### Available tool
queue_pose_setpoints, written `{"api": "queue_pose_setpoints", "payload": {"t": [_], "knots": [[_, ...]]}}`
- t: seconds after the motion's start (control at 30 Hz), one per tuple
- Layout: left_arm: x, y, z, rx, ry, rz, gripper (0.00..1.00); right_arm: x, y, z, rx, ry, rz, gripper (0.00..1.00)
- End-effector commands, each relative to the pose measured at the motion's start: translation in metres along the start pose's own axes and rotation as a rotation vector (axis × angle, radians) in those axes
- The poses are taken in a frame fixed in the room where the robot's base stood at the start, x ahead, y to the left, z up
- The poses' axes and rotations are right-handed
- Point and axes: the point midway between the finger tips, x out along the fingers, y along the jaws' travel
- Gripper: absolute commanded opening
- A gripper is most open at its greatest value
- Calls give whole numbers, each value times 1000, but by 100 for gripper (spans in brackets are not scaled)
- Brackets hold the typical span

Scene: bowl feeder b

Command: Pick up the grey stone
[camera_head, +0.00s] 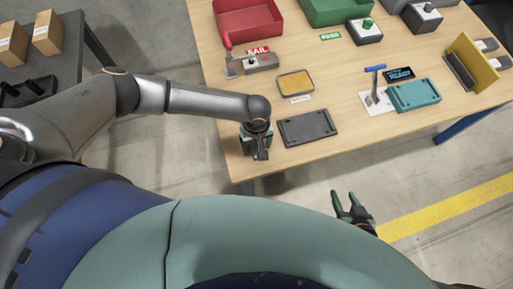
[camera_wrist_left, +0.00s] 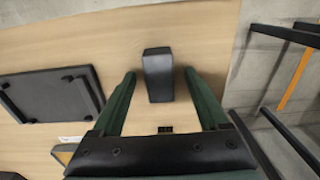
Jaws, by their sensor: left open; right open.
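The grey stone (camera_wrist_left: 158,82) is a dark grey oblong block on the wooden table, seen in the left wrist view. My left gripper (camera_wrist_left: 160,73) is open, with one green finger on each side of it and a visible gap on both sides. In the head view my left gripper (camera_head: 258,148) points down over the table's near left edge; the stone there is mostly hidden and hard to tell from the gripper. My right gripper (camera_head: 345,193) is open and empty, off the near side of the table.
A dark flat tray (camera_head: 307,128) lies just right of my left gripper. A yellow-topped dish (camera_head: 296,84), a switch box (camera_head: 262,63), a teal tray (camera_head: 414,94) and a blue-handled tool (camera_head: 375,83) stand farther away. Red (camera_head: 248,20) and green (camera_head: 333,10) bins are at the back.

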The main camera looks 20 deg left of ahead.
Motion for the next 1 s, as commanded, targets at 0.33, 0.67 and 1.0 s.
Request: {"api": "queue_pose_setpoints", "payload": {"t": [0.33,0.67,1.0], "knots": [[8,0,0,0,0,1,76,1,-3,-4,-1,4,-7,50],[8,0,0,0,0,1,39,1,-3,-6,-2,10,-8,50],[8,0,0,0,0,0,1,1,-3,-6,-3,10,-8,50]]}}
